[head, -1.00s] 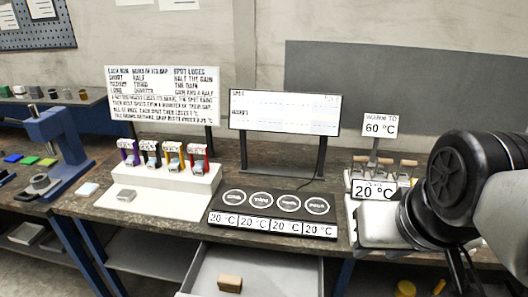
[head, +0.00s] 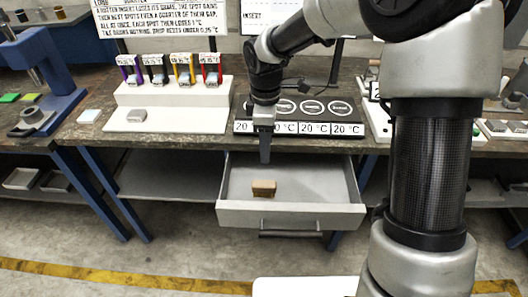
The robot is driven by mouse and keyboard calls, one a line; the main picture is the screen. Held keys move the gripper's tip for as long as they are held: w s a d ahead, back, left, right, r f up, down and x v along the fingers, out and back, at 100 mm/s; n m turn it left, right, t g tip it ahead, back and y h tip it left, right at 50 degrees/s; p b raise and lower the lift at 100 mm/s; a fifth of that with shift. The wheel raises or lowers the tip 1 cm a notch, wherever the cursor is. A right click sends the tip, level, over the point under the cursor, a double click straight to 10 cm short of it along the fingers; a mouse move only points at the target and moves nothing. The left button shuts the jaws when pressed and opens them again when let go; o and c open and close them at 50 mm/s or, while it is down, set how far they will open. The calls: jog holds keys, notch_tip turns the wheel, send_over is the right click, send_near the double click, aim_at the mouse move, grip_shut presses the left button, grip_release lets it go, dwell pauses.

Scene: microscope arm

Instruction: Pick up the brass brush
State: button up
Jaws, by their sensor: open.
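A small tan-brown block (head: 264,188), which looks like the brush, lies in an open grey drawer (head: 290,215) below the bench. Its bristles cannot be made out. My gripper (head: 265,158) points down above the back left part of the drawer, above the block and apart from it. It is seen edge-on, open, with nothing visible in it. My arm hides part of the bench to the right.
A black plate with round pads and 20 °C labels (head: 315,129) sits on the bench behind my gripper. A white stepped stand (head: 172,105) with several coloured clips is to its left. The drawer's walls surround the block; the rest of its floor is clear.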

jog(key=b, duration=0.1)
send_over(264, 183)
jog(key=shift+n, duration=0.3)
jog(key=f, duration=1.3)
jog(key=shift+s, duration=0.4)
jog(key=shift+w+f+b, duration=0.2)
jog(key=shift+w+f, duration=0.05)
jog(key=shift+f, duration=1.2)
jog(key=shift+w+f+b, duration=0.15)
jog(key=shift+w+f, duration=0.05)
jog(key=shift+f, duration=1.2)
jog(key=c, duration=1.2)
jog(key=shift+o, duration=0.2)
notch_tip(264, 183, up, 10)
jog(key=shift+r+p, duration=0.1)
jog(key=shift+p, duration=0.4)
